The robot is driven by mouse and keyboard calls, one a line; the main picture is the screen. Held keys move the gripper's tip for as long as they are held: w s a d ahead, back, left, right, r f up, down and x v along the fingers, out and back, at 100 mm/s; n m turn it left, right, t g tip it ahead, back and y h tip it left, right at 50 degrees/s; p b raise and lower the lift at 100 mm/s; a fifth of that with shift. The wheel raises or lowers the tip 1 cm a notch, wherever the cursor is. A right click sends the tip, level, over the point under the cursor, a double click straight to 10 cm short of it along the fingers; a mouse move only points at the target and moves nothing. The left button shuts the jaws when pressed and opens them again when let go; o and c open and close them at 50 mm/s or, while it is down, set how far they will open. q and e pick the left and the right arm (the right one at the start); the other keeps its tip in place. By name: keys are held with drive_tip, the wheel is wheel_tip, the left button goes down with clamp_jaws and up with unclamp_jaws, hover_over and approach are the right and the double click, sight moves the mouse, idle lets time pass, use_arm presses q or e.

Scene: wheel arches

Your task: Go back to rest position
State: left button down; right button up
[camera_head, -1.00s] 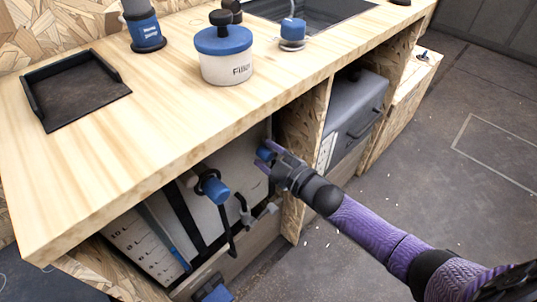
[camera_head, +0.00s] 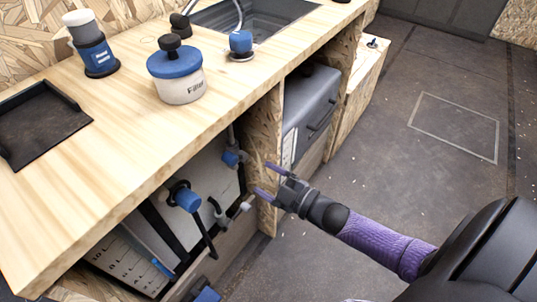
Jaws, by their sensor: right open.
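My right gripper (camera_head: 268,180) is in front of the opening under the wooden counter. Its two purple fingers are apart with nothing between them, and they point left. A small blue cap or knob (camera_head: 231,158) on the pipework sits just left of the fingertips, apart from them. A larger blue-capped valve (camera_head: 187,199) is further left on the pale tank (camera_head: 165,230). My right arm, in a purple sleeve, comes in from the lower right. My left gripper does not show.
On the wooden counter (camera_head: 110,135) stand a blue-lidded filter pot (camera_head: 177,75), a blue and white bottle (camera_head: 93,45), a black tray (camera_head: 40,120) and a sink (camera_head: 260,18). A grey box (camera_head: 310,105) fills the right compartment. Floor (camera_head: 400,150) at right is clear.

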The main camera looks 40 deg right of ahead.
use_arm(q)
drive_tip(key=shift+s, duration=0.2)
use_arm(e)
drive_tip(key=shift+f, duration=0.1)
drive_tip(key=s+d+f+m+g+h+p, duration=0.2)
drive_tip(key=s+f+m+g+h+p, duration=0.65)
drive_tip(key=s+f, duration=0.85)
use_arm(q)
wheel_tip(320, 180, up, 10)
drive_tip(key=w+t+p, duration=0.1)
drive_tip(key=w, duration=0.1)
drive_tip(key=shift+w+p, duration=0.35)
drive_tip(key=shift+p, duration=0.05)
use_arm(e)
drive_tip(key=s+a+m+g+y, duration=0.1)
drive_tip(key=s+a+g, duration=0.2)
drive_tip(key=s+g, duration=0.6)
drive_tip(key=s+f, duration=0.1)
drive_tip(key=s, duration=1.4)
drive_tip(key=shift+a+m, duration=0.25)
drive_tip(key=shift+m, duration=0.1)
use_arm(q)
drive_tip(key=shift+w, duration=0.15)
use_arm(e)
drive_tip(key=shift+y, duration=0.25)
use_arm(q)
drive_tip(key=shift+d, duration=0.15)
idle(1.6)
